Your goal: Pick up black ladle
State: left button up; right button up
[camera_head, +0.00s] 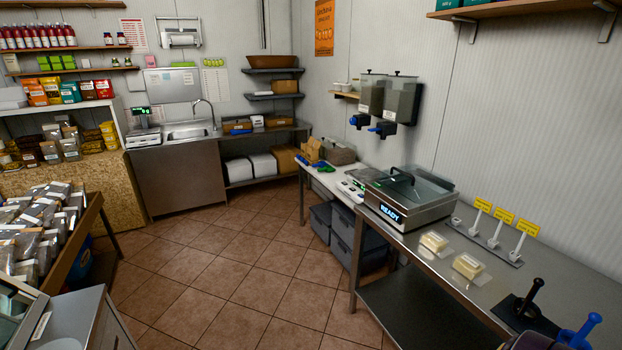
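A black long-handled utensil (530,298), which looks like the black ladle, stands tilted on a dark flat base (524,318) on the steel counter at the lower right. Its handle points up and to the right. Its lower end blends into the dark base, so I cannot make out a bowl. A similar blue-handled utensil (580,331) stands just to its right, cut off by the bottom edge.
The steel counter (494,268) runs along the right wall. It bears two pale yellow blocks (467,266), white-handled utensils with yellow tags (496,229) and a lidded machine reading READY (410,194). A display of bags (35,231) stands left. The tiled floor between (235,277) is clear.

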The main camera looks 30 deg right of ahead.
aim_at(534, 296)
jog(key=z, duration=2.75)
